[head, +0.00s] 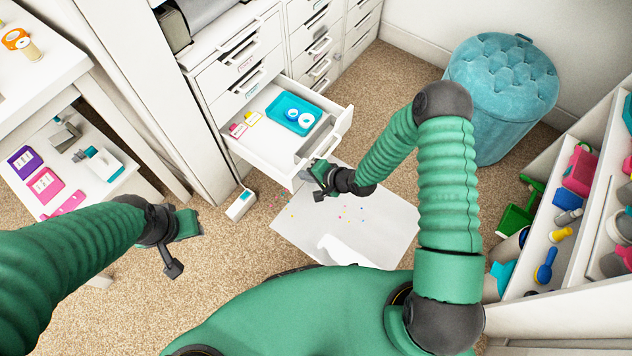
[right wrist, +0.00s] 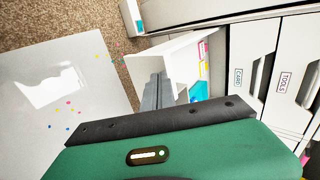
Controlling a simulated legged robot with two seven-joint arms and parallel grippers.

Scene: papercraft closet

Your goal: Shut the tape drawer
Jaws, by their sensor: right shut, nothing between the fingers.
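The open white drawer (head: 262,152) juts out from the closet's drawer unit. Inside it a blue tray (head: 278,106) holds white-and-blue tape rolls (head: 299,118), with small pink and yellow boxes (head: 246,124) beside it. My right gripper (head: 312,180) is shut and empty, close to the near-left corner of the drawer front. In the right wrist view its grey fingers (right wrist: 155,95) overlap the drawer's white panel (right wrist: 185,58); I cannot tell whether they touch. My left gripper (head: 182,250) hangs over the carpet at left, away from the drawer; its jaw state is unclear.
A white sheet (head: 385,225) with colored specks lies on the carpet below the drawer. A small white box (head: 240,205) stands by the closet's foot. A teal pouf (head: 503,85) is at back right, a shelf of tools at right, and a white desk (head: 45,65) at left.

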